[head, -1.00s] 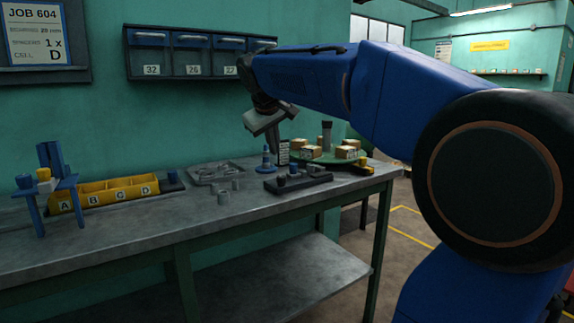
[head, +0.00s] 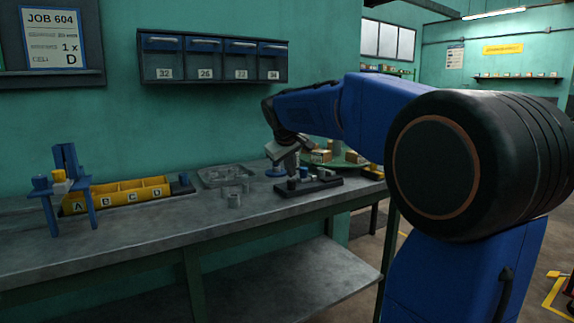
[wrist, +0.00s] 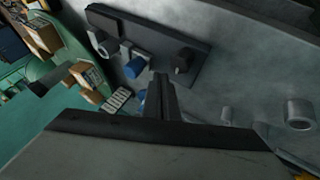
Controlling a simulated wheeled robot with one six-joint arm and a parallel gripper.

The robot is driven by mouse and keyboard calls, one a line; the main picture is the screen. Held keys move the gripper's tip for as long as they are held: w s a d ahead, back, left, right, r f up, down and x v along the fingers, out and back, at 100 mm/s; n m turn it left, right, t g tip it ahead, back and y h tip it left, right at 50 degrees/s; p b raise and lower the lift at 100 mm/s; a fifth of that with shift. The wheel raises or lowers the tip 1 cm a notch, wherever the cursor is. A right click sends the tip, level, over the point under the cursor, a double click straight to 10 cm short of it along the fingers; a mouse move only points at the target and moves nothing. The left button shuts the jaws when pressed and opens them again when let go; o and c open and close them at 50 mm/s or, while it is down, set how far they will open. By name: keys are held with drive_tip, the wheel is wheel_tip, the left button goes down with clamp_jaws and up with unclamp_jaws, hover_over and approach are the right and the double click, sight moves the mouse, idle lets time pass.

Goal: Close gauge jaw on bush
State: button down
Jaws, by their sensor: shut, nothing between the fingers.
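The gauge (head: 322,186) is a dark bar on the right part of the bench, with small blue and dark pieces on top. In the wrist view the gauge (wrist: 155,38) shows a dark block at one end, a blue cylinder (wrist: 135,67) at its edge and a black upright piece (wrist: 184,61). A small grey ring-like part (wrist: 108,47) sits near the blue cylinder and may be the bush; I cannot tell. My gripper (head: 291,172) points down above the gauge's left end. In the wrist view its fingertips (wrist: 160,78) are together and empty, close to the blue cylinder.
Grey loose bushes (head: 234,200) and a grey tray (head: 225,176) lie left of the gauge. A yellow lettered bin (head: 118,193) and blue stand (head: 68,190) are at the left.

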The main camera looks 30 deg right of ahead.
sight(306, 174)
drive_tip(key=shift+w+d, duration=0.15)
drive_tip(key=shift+d, duration=0.5)
drive_tip(key=shift+w+d, duration=0.15)
drive_tip(key=shift+d, duration=0.45)
drive_tip(key=shift+r, duration=0.1)
